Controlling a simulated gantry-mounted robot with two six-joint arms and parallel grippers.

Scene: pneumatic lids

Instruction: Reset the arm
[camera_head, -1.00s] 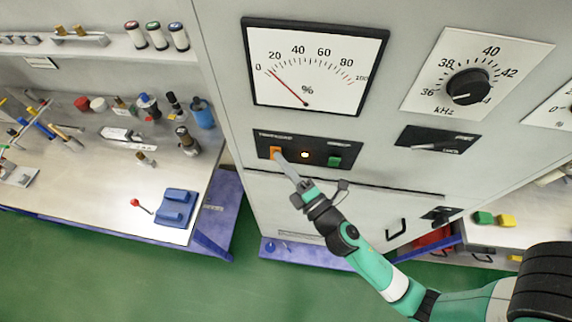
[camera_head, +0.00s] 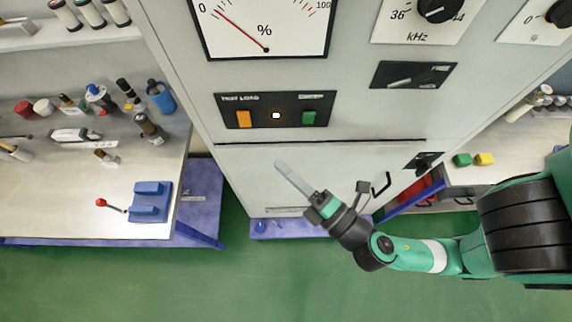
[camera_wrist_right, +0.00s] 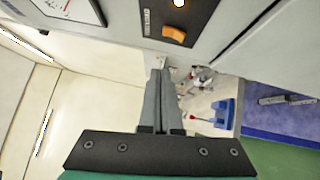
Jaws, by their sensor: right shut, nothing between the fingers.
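My right gripper (camera_head: 281,168) is shut and empty, its grey fingers together in front of the cabinet's lower panel in the head view. It is apart from the test load panel (camera_head: 272,118), which lies above it and holds an orange switch (camera_head: 244,119), a lit lamp (camera_head: 276,115) and a green switch (camera_head: 309,118). In the right wrist view the closed fingers (camera_wrist_right: 160,75) point up the picture, below the orange switch (camera_wrist_right: 174,33). My left gripper is in neither view.
A workbench (camera_head: 70,205) at left holds bottles, tools, a blue block (camera_head: 150,202) and a red-knobbed lever (camera_head: 102,203). At right a bench carries green (camera_head: 462,160) and yellow (camera_head: 485,159) blocks. A cabinet handle (camera_head: 381,184) is near my right wrist. Green floor is clear in front.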

